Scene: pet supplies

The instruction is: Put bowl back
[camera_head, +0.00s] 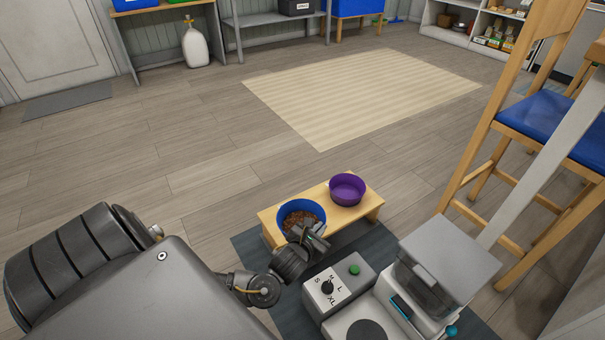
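A blue bowl (290,208) holding brown kibble sits at the left end of a low wooden stand (318,204). A purple bowl (347,188) sits at the stand's right end and looks empty. My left gripper (317,238) is at the near right rim of the blue bowl, overlapping it in the picture. Its fingers are small and partly hidden, so I cannot tell whether they grip the rim. My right gripper is not in view.
A grey feeder machine (447,253) with a control box (338,288) bearing a dial and green button stands close in front of the stand, on a dark mat (249,247). A wooden chair with blue seat (553,118) stands right. Floor is clear behind, up to a beige rug (360,92).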

